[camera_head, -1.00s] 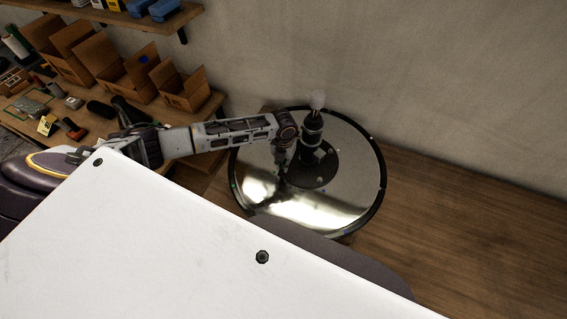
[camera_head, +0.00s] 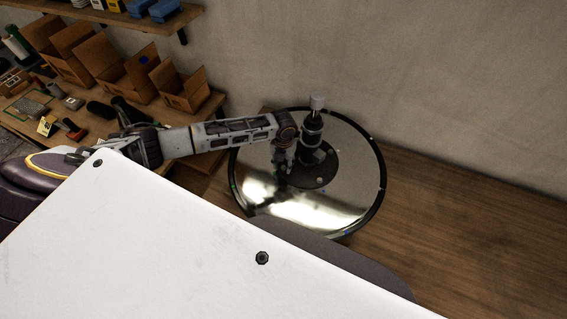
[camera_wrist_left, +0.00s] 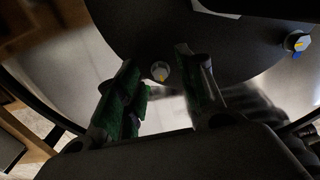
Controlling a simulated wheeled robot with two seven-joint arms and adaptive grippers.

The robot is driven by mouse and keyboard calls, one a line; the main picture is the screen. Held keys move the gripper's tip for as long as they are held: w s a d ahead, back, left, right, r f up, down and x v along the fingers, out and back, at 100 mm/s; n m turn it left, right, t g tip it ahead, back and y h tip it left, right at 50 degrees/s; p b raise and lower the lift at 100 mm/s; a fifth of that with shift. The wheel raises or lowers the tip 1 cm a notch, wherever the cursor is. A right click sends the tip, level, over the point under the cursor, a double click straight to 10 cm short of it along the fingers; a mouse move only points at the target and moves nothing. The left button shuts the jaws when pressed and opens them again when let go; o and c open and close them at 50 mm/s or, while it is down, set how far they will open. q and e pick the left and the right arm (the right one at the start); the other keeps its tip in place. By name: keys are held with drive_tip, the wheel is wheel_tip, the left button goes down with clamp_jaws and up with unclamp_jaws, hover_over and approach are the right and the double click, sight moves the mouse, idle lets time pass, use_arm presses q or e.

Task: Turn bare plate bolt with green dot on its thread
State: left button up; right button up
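The round shiny chair base (camera_head: 345,185) has a dark rim and a dark round plate (camera_head: 322,176) around a black column. My left gripper (camera_head: 283,170) points down over this plate, beside the column. In the left wrist view, my left gripper (camera_wrist_left: 163,100) is open, with green pads on its fingers. A pale bolt with a yellow mark (camera_wrist_left: 160,71) shows on the dark plate, in line with the gap between the fingertips, not gripped. A second bolt (camera_wrist_left: 297,41) with a yellow mark and a blue dot stands at the right. I cannot make out a green dot. My right gripper is not in view.
The black column (camera_head: 311,135) with a pale top rises close to my left gripper. A workbench with open cardboard boxes (camera_head: 183,90) and tools is at the left. Wooden floor (camera_head: 460,220) is clear at the right, below a bare wall.

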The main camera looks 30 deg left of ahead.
sight(284, 167)
use_arm(q)
wheel_tip(284, 167, up, 12)
idle(0.9)
drive_tip(key=shift+d, duration=0.1)
